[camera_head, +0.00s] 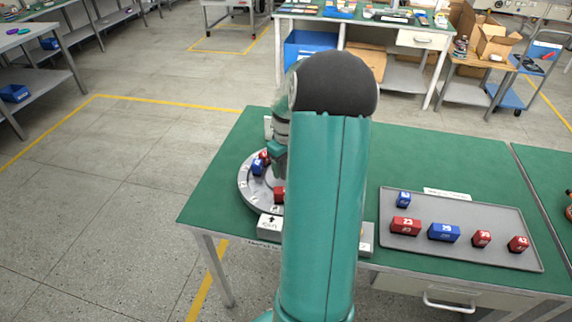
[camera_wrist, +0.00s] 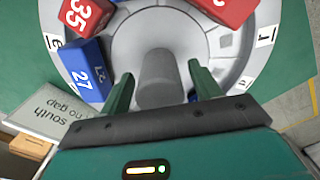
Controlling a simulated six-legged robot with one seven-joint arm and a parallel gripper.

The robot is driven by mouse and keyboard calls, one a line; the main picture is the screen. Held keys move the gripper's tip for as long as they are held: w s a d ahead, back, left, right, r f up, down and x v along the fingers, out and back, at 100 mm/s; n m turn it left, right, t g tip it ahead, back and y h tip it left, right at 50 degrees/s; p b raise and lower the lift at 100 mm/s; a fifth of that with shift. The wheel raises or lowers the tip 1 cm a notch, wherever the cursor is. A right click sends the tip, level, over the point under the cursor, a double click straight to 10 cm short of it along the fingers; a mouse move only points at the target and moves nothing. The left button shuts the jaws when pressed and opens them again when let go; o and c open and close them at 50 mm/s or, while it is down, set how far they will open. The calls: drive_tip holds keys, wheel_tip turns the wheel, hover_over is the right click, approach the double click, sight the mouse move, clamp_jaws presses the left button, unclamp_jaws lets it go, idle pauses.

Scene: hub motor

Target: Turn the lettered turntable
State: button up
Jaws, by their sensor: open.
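The grey round turntable (camera_head: 246,190) sits on the green table, partly hidden behind my arm in the head view. The wrist view shows its face (camera_wrist: 210,42) with white letter tags (camera_wrist: 265,36) near the rim. A grey upright knob (camera_wrist: 158,80) stands at its middle. My gripper (camera_wrist: 162,84) is open, with one green finger on each side of the knob in the picture; contact cannot be told. Red block 35 (camera_wrist: 84,14) and blue block 27 (camera_wrist: 86,70) sit on the turntable at left, with another red block (camera_wrist: 226,8) at upper right.
A grey tray (camera_head: 460,211) with several red and blue blocks lies to the right on the table (camera_head: 425,150). The table's left edge is close to the turntable. Green tabletop behind the tray is clear.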

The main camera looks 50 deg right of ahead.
drive_tip(key=shift+c, duration=0.2)
clamp_jaws()
drive_tip(key=shift+m, duration=5.7)
drive_tip(key=shift+o, duration=0.2)
unclamp_jaws()
